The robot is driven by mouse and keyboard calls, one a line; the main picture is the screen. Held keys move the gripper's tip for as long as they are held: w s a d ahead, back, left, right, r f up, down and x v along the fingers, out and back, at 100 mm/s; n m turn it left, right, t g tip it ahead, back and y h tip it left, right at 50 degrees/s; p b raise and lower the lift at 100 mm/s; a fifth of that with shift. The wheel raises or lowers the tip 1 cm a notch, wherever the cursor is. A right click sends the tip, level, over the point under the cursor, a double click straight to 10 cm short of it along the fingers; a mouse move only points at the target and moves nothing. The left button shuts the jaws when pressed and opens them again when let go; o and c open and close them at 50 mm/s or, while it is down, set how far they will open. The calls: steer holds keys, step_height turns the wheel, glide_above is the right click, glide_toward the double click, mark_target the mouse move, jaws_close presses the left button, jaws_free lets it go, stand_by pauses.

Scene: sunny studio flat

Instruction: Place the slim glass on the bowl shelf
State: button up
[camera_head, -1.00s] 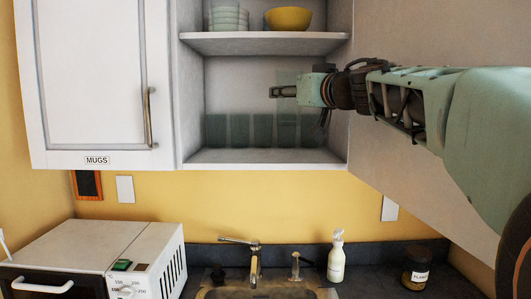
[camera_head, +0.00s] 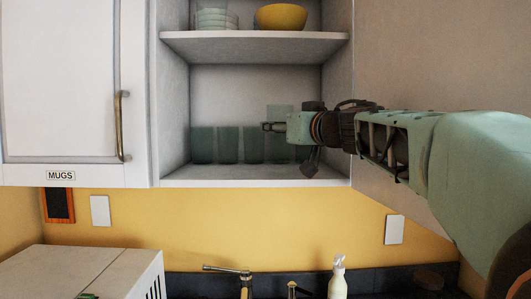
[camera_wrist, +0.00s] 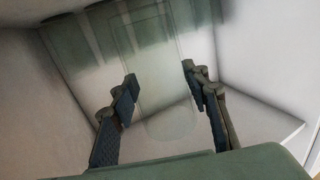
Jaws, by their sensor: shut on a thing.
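My gripper (camera_head: 272,126) is inside the open cupboard's lower compartment, at the right. It is shut on the slim glass (camera_head: 280,112), a clear, faintly green tumbler that is hard to make out against the back wall. In the wrist view the slim glass (camera_wrist: 157,85) stands between my two fingers (camera_wrist: 158,88). Whether its base touches anything is not clear. The bowl shelf (camera_head: 250,45) is the upper board, above my gripper. It bears a yellow bowl (camera_head: 281,17) and, to the left, a stack of pale green bowls (camera_head: 216,19).
Several similar glasses (camera_head: 228,145) stand in a row on the lower shelf (camera_head: 240,178), close to my gripper. The cupboard's right wall (camera_head: 337,85) is near my wrist. A shut door labelled MUGS (camera_head: 62,80) is at left. A tap (camera_head: 228,269) and spray bottle (camera_head: 338,279) are below.

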mark_target(280, 142)
steer(key=shift+f+b, duration=1.25)
steer(key=shift+f, duration=0.65)
steer(key=shift+r, duration=0.1)
steer(key=o, duration=0.9)
steer(key=shift+f, duration=0.25)
steer(key=o, duration=0.4)
steer(key=shift+r, duration=0.25)
steer(key=shift+s, duration=0.1)
